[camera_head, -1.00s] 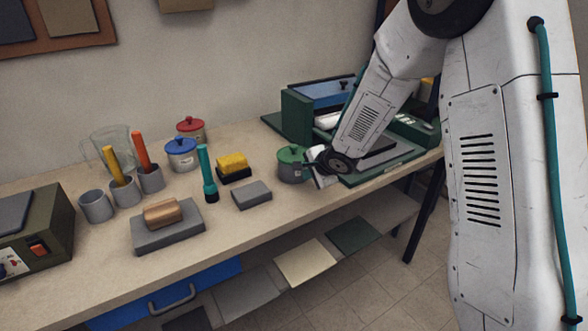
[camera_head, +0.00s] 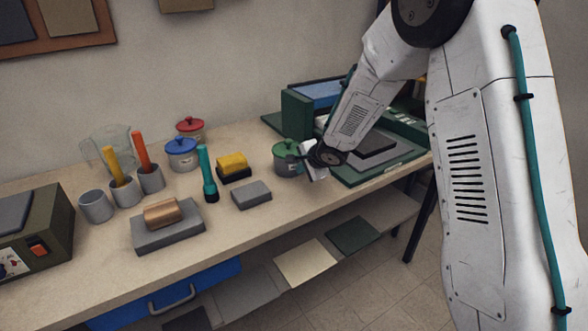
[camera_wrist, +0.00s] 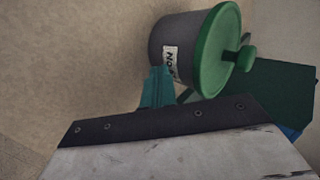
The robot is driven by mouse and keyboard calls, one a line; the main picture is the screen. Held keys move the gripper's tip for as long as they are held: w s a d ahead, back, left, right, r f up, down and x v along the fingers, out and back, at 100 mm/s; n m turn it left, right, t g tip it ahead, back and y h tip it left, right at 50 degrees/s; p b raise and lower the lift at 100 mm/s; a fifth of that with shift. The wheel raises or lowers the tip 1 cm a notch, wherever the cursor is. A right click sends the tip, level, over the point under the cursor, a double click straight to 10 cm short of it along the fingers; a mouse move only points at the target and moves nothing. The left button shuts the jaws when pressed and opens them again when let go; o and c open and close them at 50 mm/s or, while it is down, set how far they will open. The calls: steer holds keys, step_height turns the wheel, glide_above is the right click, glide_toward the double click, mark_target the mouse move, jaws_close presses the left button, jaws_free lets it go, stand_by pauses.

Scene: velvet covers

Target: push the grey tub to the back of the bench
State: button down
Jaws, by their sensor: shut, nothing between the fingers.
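A grey tub with a green lid (camera_head: 287,168) and a white label stands upright on the bench (camera_head: 292,202), left of the green-framed press. It also shows in the wrist view (camera_wrist: 185,40), where the label reads "No" and the rest is cut off by my fingers. My gripper (camera_wrist: 157,82) is shut and empty, its teal fingertips against or very close to the tub's wall by the label. In the head view my gripper (camera_head: 306,150) is at the tub's right side, partly hidden by my wrist.
Tubs with a blue lid (camera_head: 182,158) and a red lid (camera_head: 190,128) stand further back left. A grey slab (camera_head: 251,195), a yellow-topped brush (camera_head: 232,166) and a teal torch (camera_head: 207,174) lie or stand left of the tub. Bench behind the tub looks clear towards the wall.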

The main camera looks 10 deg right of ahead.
steer(key=shift+w+a, duration=0.15)
steer(key=shift+w, duration=0.5)
steer(key=shift+w+a, duration=0.25)
steer(key=shift+w, duration=1)
steer(key=shift+w+a, duration=0.25)
steer(key=shift+w, duration=0.95)
steer(key=shift+w+a, duration=0.25)
steer(key=shift+w, duration=1)
steer(key=shift+w+a, duration=0.2)
steer(key=shift+w, duration=1.05)
